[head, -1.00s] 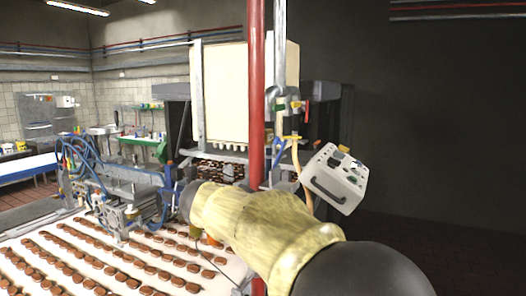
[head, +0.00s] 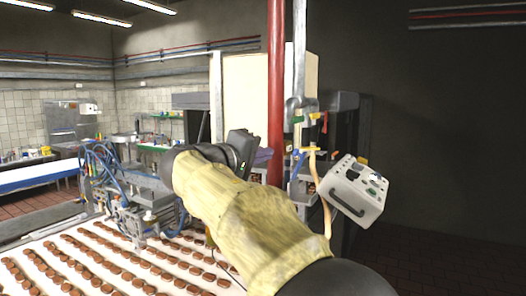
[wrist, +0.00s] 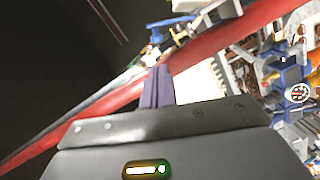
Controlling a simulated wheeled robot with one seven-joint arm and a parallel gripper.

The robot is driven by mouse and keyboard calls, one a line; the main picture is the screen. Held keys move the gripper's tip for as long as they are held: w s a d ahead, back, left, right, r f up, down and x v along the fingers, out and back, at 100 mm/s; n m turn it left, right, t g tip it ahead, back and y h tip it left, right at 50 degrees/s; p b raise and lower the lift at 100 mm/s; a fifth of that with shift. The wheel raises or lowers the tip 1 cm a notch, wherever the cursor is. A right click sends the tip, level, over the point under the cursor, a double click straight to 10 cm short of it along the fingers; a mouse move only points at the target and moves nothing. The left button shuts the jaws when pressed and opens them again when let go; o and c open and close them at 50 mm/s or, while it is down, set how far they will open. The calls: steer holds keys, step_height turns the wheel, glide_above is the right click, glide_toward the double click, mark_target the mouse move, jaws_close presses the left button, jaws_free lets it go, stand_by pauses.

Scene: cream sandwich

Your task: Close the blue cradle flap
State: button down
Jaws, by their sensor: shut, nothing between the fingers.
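A small blue part (head: 296,164), which looks like the cradle flap, hangs beside the red pole under the metal hook in the head view. Whether it is open or closed is too small to tell. A blue piece (wrist: 188,5) shows at the top of the wrist view; I cannot tell if it is the same part. My gripper (head: 263,157) is just left of the red pole, apart from the blue part in the picture. Its purple fingers (wrist: 157,88) are together and empty, pointing toward the red pole in the wrist view.
The red pole (head: 275,90) stands upright between my gripper and the blue part. A white control box (head: 352,190) hangs tilted at the right. A conveyor (head: 60,285) with rows of brown biscuits lies at lower left. The dark right side is open.

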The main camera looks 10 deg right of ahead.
mark_target(282, 151)
steer(key=p+x, duration=0.3)
steer(key=x, duration=0.4)
steer(key=shift+w+d+f, duration=0.1)
steer(key=shift+w+d, duration=0.15)
steer(key=shift+d, duration=0.05)
steer(key=shift+s+d+f+b, duration=0.1)
steer(key=shift+d+b, duration=0.05)
steer(key=shift+b, duration=0.2)
